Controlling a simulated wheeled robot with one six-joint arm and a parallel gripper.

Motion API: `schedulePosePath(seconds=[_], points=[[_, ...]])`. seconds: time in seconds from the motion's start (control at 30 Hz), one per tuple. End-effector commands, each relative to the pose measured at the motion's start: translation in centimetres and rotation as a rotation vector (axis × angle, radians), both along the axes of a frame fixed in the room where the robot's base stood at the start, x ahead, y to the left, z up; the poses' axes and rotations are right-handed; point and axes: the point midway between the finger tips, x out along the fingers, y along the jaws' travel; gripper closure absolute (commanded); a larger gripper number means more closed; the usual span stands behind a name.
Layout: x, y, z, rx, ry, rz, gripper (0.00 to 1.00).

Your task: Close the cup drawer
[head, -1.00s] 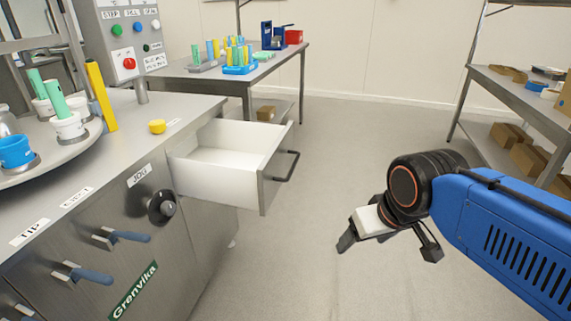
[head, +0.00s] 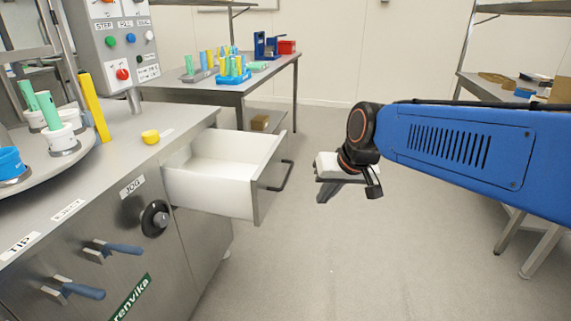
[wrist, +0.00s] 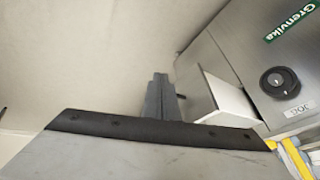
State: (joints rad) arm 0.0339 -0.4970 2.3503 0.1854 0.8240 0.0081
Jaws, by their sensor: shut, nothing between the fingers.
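The cup drawer (head: 212,188) is white inside with a grey metal front and a dark bar handle (head: 282,176). It stands pulled out from the right side of the steel machine (head: 120,210), and its visible inside looks empty. It also shows in the wrist view (wrist: 225,103), at the right of the fingers. My gripper (head: 322,198) is to the right of the drawer front, apart from the handle, with free air between them. Its fingers show together and empty in the wrist view (wrist: 160,85).
A turntable (head: 75,155) with cups stands on the machine's left. A yellow cap (head: 150,136) lies on the worktop behind the drawer. A table (head: 235,87) with colored tubes stands at the back, and shelves (head: 510,90) stand at the right. The floor before the drawer is clear.

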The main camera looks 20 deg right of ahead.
Motion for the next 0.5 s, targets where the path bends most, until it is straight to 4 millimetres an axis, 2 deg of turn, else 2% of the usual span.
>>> schedulePosePath(seconds=[0.03, 0.27, 0.5], points=[[1.9, 0.0, 0.2, 0.018, -0.002, -0.014, 1.00], [10.1, 0.2, 1.2, 0.106, -0.030, -0.084, 1.00], [18.6, -0.4, 1.0, 0.189, -0.058, -0.167, 1.00]])
